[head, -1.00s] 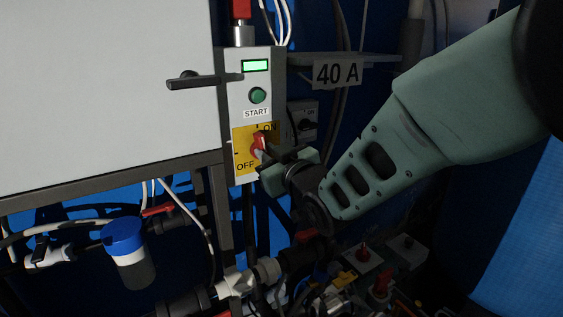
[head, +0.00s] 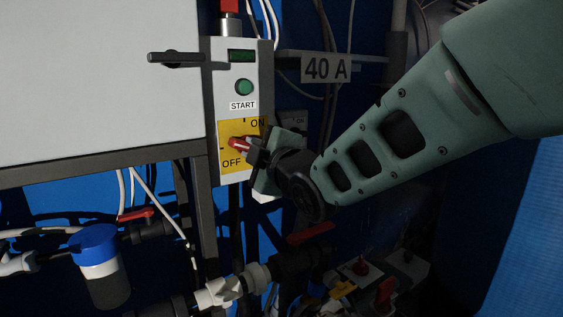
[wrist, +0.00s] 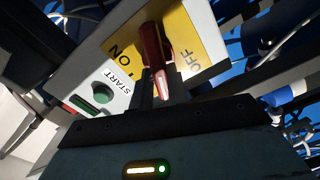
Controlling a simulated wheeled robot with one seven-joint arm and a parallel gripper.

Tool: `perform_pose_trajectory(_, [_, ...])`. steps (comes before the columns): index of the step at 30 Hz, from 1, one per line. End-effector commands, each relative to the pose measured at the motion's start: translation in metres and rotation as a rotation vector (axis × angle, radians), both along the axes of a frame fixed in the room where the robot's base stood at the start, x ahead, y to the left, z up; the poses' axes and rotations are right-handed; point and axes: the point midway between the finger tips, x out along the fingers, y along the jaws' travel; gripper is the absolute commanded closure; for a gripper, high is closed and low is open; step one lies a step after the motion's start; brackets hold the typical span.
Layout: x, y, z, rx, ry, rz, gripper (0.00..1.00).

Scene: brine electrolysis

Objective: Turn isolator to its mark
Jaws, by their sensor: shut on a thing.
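The isolator is a red handle (head: 238,144) on a yellow plate (head: 228,165) marked ON at the top and OFF at the lower left. In the head view the handle lies nearly level and its red end points left, towards the mark on the OFF side. The handle also shows in the wrist view (wrist: 155,55), running from the upper middle down to the fingers. My gripper (head: 257,152) comes in from the right and is shut on the handle. The fingertips partly hide the handle's right end.
Above the plate are a green START button (head: 243,87) and a dark display (head: 242,56). A black lever (head: 176,57) juts from the white cabinet at the left. A 40 A sign (head: 327,69) hangs to the right. Pipes and a blue-capped container (head: 97,250) lie below.

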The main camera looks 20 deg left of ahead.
Motion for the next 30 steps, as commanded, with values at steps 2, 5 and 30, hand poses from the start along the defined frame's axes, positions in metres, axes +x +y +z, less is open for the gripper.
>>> perform_pose_trajectory(2, [-0.0010,0.0007,-0.0047,-0.042,-0.051,0.001,1.00])
perform_pose_trajectory(5, [-0.0012,0.0008,-0.0050,-0.095,-0.112,0.002,1.00])
perform_pose_trajectory(30, [-0.0011,0.0008,-0.0044,-0.263,-0.306,0.002,1.00])
